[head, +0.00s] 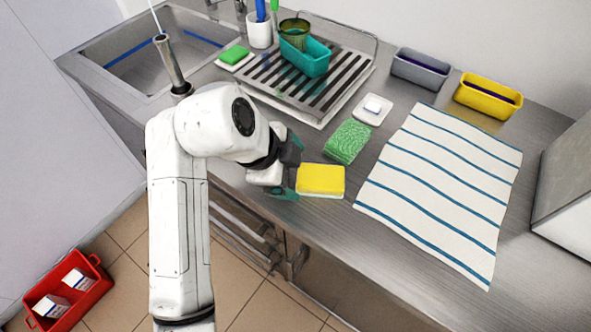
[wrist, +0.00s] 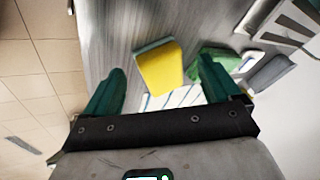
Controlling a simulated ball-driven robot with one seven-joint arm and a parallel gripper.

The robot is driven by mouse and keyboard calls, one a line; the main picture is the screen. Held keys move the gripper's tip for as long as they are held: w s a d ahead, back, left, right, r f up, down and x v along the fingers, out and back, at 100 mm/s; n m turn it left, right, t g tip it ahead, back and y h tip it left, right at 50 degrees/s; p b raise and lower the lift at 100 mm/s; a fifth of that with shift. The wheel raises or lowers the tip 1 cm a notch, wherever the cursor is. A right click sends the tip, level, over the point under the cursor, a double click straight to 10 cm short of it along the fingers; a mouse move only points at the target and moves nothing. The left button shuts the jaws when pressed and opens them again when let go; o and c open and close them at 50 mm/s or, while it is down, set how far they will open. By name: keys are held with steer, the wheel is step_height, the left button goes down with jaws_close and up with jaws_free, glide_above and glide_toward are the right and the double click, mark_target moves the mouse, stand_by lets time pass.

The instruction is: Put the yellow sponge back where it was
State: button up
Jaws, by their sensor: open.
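The yellow sponge (head: 320,179) lies on the steel counter near its front edge, left of the striped towel. In the wrist view the yellow sponge (wrist: 160,68) shows ahead, between the lines of the two fingers. My gripper (head: 290,170) is low over the counter, just left of the sponge. Its teal fingers are spread in the wrist view (wrist: 160,88), with nothing held between them. In the head view my wrist partly hides the fingers, and I cannot tell whether one touches the sponge.
A green patterned cloth or sponge (head: 348,142) lies just behind the yellow one. The striped towel (head: 440,185) covers the right. A soap dish (head: 386,110), grey bin (head: 420,69), yellow bin (head: 487,97), drying rack (head: 335,92) and green sponge (head: 234,54) stand farther back.

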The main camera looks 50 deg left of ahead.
steer(key=b+v, duration=0.1)
steer(key=v, duration=0.8)
steer(key=shift+s+r, duration=0.2)
steer(key=shift+r, duration=0.15)
